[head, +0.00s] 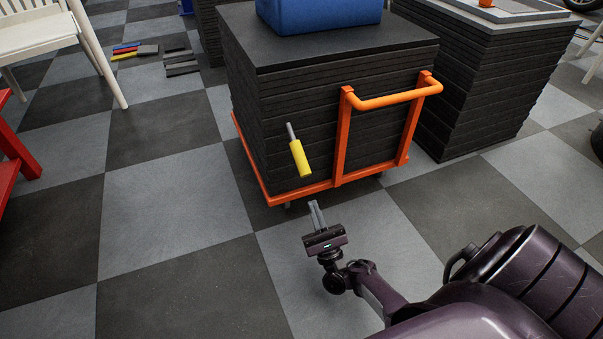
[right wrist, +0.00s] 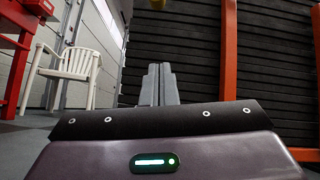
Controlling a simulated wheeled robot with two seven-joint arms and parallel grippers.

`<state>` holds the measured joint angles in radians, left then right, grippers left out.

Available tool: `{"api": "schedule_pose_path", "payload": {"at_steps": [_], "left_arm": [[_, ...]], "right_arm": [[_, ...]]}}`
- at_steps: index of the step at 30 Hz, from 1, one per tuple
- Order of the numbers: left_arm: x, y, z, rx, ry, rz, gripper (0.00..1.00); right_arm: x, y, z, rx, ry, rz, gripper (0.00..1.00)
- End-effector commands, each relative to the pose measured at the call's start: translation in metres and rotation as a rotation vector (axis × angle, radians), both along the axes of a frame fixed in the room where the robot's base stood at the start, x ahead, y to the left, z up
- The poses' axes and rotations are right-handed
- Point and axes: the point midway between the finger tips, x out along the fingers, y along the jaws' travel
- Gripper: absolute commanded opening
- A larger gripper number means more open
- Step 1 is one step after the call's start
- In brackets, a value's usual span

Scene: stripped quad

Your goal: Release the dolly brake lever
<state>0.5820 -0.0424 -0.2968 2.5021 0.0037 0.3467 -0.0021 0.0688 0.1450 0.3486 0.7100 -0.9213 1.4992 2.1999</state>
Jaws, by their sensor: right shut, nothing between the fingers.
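The orange dolly (head: 342,140) carries a tall stack of black slabs. Its brake lever, with a yellow grip (head: 300,160) on a grey rod, stands tilted at the dolly's near side, left of the orange push handle (head: 390,101). My right gripper (head: 314,204) is shut and empty, in front of the dolly's lower edge and below the lever in the picture, apart from it. In the right wrist view its closed fingers (right wrist: 158,84) point toward the slabs beside an orange upright (right wrist: 230,50). My left gripper is not in view.
A blue bin (head: 320,13) sits on the stack. Another black slab stack (head: 485,75) stands at right. A white chair (head: 45,35) and a red frame (head: 15,145) are at left.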

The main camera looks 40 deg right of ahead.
Motion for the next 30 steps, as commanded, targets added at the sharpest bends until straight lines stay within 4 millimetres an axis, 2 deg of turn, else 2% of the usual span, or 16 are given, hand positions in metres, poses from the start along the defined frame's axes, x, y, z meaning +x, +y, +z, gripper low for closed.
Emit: {"api": "schedule_pose_path", "payload": {"at_steps": [5,8,19,24,30], "left_arm": [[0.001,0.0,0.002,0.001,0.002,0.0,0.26],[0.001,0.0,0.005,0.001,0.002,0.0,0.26],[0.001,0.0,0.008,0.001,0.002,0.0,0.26],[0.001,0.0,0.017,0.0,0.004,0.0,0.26],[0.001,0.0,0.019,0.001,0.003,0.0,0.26]], "right_arm": [[0.007,-0.001,0.007,0.0,-0.001,-0.001,0.0],[0.017,-0.003,0.018,-0.001,-0.002,-0.002,0.0],[0.074,-0.013,0.073,0.0,-0.003,-0.003,0.0],[0.06,-0.004,0.09,0.0,0.002,-0.001,0.0],[0.055,0.0,0.1,-0.001,0.002,-0.002,0.0]]}}
